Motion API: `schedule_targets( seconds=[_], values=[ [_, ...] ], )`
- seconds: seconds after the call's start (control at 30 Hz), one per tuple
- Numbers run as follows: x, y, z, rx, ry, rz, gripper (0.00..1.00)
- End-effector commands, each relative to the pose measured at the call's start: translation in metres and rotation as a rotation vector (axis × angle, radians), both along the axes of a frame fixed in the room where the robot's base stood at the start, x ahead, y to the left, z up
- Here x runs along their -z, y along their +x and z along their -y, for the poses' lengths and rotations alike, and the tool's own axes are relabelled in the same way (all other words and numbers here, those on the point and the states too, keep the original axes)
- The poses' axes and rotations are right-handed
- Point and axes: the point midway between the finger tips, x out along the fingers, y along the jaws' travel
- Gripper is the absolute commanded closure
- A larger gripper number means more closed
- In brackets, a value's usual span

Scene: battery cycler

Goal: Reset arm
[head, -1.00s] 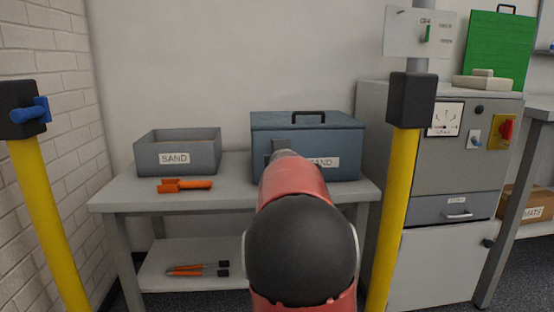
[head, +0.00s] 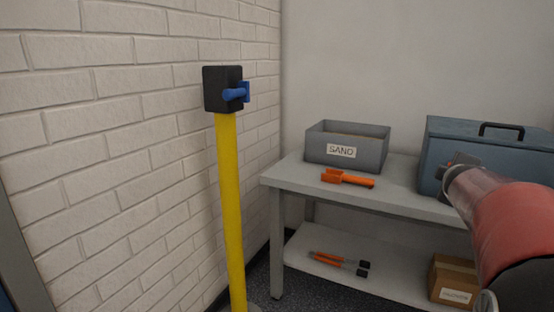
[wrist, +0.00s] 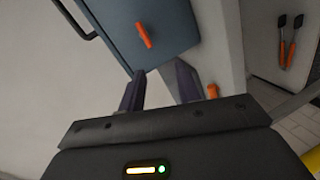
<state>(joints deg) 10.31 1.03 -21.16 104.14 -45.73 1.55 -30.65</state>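My gripper (wrist: 158,85) shows its two dark fingers spread apart in the wrist view, with nothing held between them. In the head view, my red arm reaches in from the lower right, and its end (head: 462,163) is in front of the blue-grey lidded box (head: 505,142). The fingers are hard to make out there. In the wrist view the same box (wrist: 165,18) is beyond the fingertips, with an orange piece (wrist: 143,35) on its face. I cannot tell whether my gripper touches anything.
A yellow post (head: 230,205) with a blue-hooked black head stands by the brick wall.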

Motion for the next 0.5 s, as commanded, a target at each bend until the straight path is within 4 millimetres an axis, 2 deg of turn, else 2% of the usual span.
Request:
schedule_targets(
  seconds=[0.03,0.17,0.3,0.4,0.5],
  values=[
    [-0.012,-0.017,-0.025,0.021,0.109,0.023,0.67],
    [0.000,-0.071,-0.098,0.101,0.454,0.022,0.67],
    [0.025,-0.137,-0.180,0.180,0.770,-0.055,0.67],
    [0.045,-0.185,-0.229,0.237,0.938,-0.136,0.67],
    [0.063,-0.227,-0.267,0.291,1.056,-0.217,0.67]
  ],
)
